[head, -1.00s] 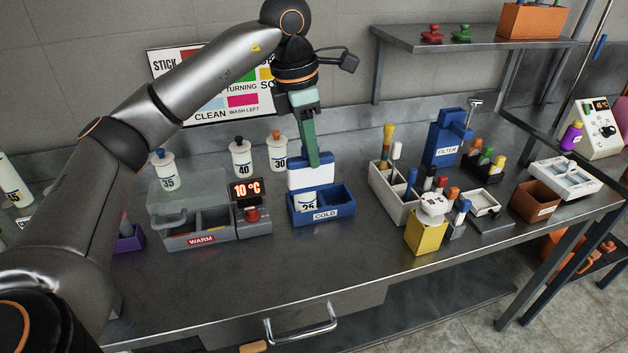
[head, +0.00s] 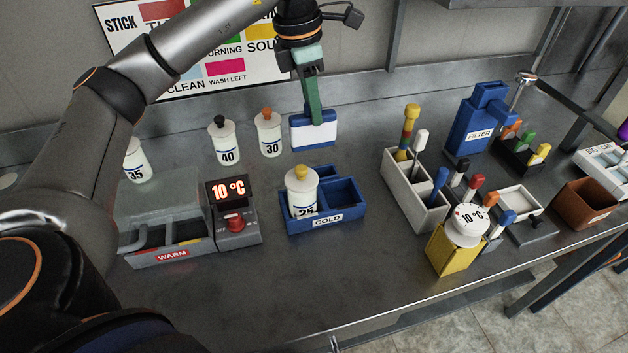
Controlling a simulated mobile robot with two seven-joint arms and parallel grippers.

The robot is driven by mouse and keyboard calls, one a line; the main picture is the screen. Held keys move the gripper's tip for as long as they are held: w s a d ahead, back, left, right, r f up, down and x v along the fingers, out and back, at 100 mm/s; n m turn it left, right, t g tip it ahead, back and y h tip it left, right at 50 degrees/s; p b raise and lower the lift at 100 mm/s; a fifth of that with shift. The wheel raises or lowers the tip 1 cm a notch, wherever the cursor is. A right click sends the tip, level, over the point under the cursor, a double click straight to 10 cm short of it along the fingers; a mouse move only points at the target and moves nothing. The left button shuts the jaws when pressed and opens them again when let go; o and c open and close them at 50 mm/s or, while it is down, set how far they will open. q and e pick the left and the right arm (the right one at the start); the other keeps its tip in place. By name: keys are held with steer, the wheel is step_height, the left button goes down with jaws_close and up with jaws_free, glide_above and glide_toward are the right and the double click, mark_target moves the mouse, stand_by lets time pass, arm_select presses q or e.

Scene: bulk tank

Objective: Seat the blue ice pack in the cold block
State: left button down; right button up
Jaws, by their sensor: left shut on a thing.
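The ice pack (head: 299,133), a blue slab with a white band across its face, is upright in my left gripper (head: 316,118). The green fingers are shut on it near the middle. It shows beyond the back edge of the cold block, apart from it in the picture; its exact height is hard to tell. The blue cold block (head: 352,214) is labelled COLD. A white bottle (head: 301,188) with a yellow cap, marked 25, stands in its left part. Its right compartment (head: 341,193) looks empty. My right gripper is not in view.
Bottles 40 (head: 226,143) and 30 (head: 268,135) stand behind. A white rack (head: 410,190) and yellow block (head: 452,254) stand right. The front counter is clear.

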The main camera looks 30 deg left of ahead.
arm_select(q)
steer(key=shift+w+f, duration=0.15)
steer(key=shift+f, duration=0.7)
step_height(320, 180, down, 10)
steer(key=shift+f, duration=0.1)
steer(key=shift+f+b, duration=0.15)
steer(key=shift+b, duration=0.25)
steer(key=c, duration=0.7)
jaws_free()
steer(key=r, duration=0.4)
steer(key=s+r, duration=0.1)
steer(key=r, duration=0.3)
steer(key=a+r, duration=0.1)
steer(key=r, duration=0.3)
steer(key=shift+s+a+r, duration=0.1)
steer(key=shift+s+r, duration=0.1)
steer(key=shift+s, duration=0.1)
